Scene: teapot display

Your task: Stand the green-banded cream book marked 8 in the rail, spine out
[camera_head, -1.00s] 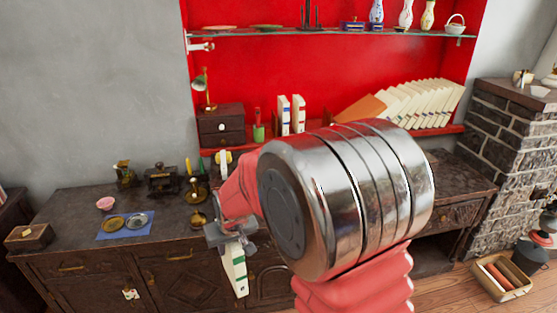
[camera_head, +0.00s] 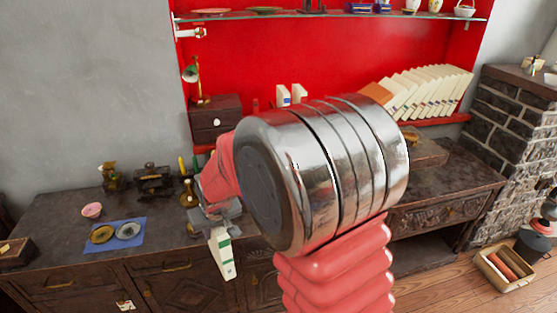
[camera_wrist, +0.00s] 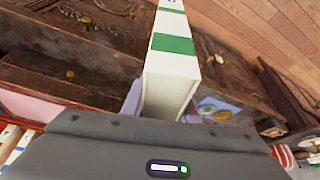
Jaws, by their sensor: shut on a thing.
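The cream book with green bands (camera_head: 221,254) hangs below my gripper (camera_head: 214,213) in the head view, in front of the dark sideboard. In the wrist view the book (camera_wrist: 173,48) stands out from between the jaws, showing a green band and part of a mark near the top edge that I cannot read. My gripper (camera_wrist: 160,105) is shut on it. Two white books (camera_head: 283,96) (camera_head: 299,94) stand upright on the red shelf. My arm hides their lower parts, and I cannot make out a rail there.
A row of leaning cream books (camera_head: 430,92) fills the shelf's right side, with an orange book (camera_head: 377,93) at its left end. A small drawer box (camera_head: 215,118) stands left. Brass pieces and a blue cloth (camera_head: 116,235) lie on the sideboard. A crate (camera_head: 503,268) is on the floor.

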